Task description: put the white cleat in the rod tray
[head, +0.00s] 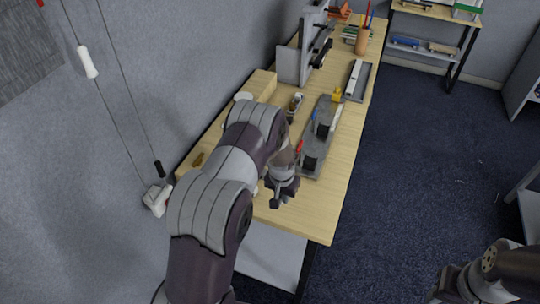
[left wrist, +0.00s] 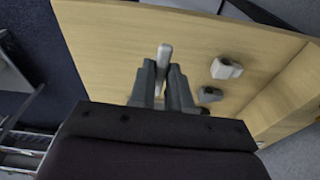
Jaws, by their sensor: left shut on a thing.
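My left gripper (head: 281,192) is over the near part of the wooden table, at its right side. In the left wrist view its fingers (left wrist: 163,85) are closed on a small, narrow, whitish piece that sticks out past the tips, which looks like the white cleat (left wrist: 164,55). The head view does not show this piece clearly. A grey tray (head: 357,80) with a pale long piece in it lies farther back on the table; it may be the rod tray. My right gripper (head: 455,284) is low at the right, beside the table, partly cut off.
A grey board (head: 325,160) with dark blocks lies between my left gripper and the tray. Two small grey pieces, one light (left wrist: 226,69) and one darker (left wrist: 210,94), rest on the tabletop. A grey upright panel (head: 290,66) and a pencil cup (head: 363,40) stand farther back.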

